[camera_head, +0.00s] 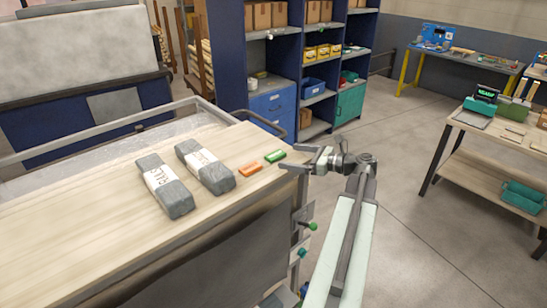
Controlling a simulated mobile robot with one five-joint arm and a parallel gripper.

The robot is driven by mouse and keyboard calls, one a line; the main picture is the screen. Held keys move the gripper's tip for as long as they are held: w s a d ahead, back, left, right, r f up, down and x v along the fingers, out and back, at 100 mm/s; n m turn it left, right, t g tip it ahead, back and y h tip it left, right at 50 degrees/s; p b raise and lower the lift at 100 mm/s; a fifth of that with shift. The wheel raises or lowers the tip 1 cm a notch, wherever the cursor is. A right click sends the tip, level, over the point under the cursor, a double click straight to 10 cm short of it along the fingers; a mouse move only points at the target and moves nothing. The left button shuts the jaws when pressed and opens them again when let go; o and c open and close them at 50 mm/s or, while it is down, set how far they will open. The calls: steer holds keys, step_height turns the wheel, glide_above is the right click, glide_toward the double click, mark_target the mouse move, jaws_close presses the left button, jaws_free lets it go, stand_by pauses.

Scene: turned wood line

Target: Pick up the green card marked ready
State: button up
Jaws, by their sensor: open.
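The small green card (275,156) lies flat on the light wooden bench top (110,240), close to the bench's right edge. Any marking on it is too small to read. An orange card (250,169) lies just to its lower left, apart from it. My gripper (289,157) is open and empty. Its fingers point left at the bench's right edge, just right of the green card. I cannot tell whether a fingertip touches the card or how high the fingers are above the top.
Two grey wrapped bundles with white labels, one nearer (166,187) and one farther (205,167), lie left of the cards. A metal rail (90,133) runs behind the bench. Blue shelving (283,70) stands beyond. Open floor (400,160) lies to the right, before a wooden side table (490,125).

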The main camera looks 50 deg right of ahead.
mark_target(275, 154)
steer(key=x, duration=0.4)
steer(key=shift+w+a+f+b, duration=0.15)
steer(key=shift+w+b, duration=0.2)
steer(key=shift+s, duration=0.1)
steer(key=c, duration=1.4)
steer(key=shift+c, duration=0.2)
